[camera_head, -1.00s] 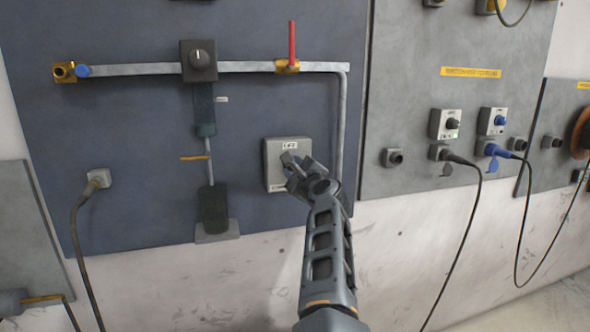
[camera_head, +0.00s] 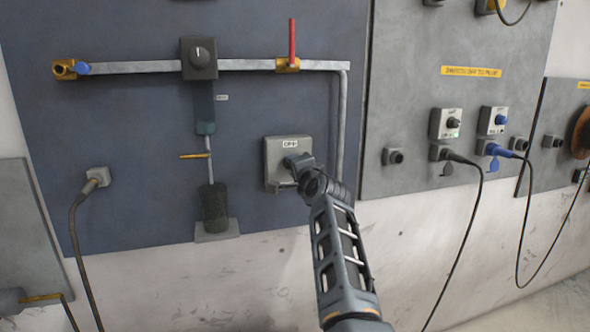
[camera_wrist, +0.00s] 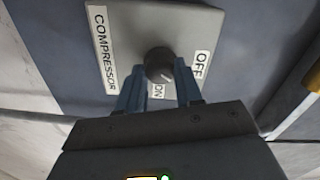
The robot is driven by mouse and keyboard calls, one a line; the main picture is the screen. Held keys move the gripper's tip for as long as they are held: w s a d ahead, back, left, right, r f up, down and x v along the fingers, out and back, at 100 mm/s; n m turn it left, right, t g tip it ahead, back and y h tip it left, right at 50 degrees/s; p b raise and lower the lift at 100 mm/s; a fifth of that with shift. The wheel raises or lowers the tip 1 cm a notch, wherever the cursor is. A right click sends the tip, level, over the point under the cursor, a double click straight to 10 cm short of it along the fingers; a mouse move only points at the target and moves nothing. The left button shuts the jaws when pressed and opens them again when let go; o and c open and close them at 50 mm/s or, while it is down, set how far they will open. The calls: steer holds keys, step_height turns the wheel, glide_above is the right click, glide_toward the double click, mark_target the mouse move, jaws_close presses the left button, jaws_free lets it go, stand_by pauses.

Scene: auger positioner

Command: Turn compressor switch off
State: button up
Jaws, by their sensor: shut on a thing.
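The compressor switch box (camera_head: 273,152) is a grey plate on the blue panel, seen in the head view left of my arm. In the wrist view the plate (camera_wrist: 137,28) bears the labels COMPRESSOR, ON and OFF. Its dark round knob (camera_wrist: 159,62) sits in the middle, and which label it points to is not clear. My gripper (camera_wrist: 159,78) has one finger on each side of the knob and is shut on it. In the head view my gripper (camera_head: 298,170) covers the knob and the lower right of the box.
A pipe (camera_head: 345,115) runs down just right of the box. A red-handled valve (camera_head: 291,55) and a dark regulator knob (camera_head: 200,58) sit above. Sockets with cables (camera_head: 480,215) are on the grey panel at right. Bare wall lies below.

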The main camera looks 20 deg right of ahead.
steer(key=n+b, duration=0.1)
steer(key=n, duration=0.4)
steer(key=shift+a+f+n, duration=0.1)
steer(key=shift+f+n, duration=0.05)
steer(key=shift+n, duration=0.15)
stand_by(0.4)
steer(key=o, duration=1)
steer(key=shift+o, duration=0.2)
steer(key=s, duration=0.7)
steer(key=shift+s+r+b, duration=0.25)
steer(key=shift+s+b, duration=0.15)
steer(key=shift+b, duration=0.05)
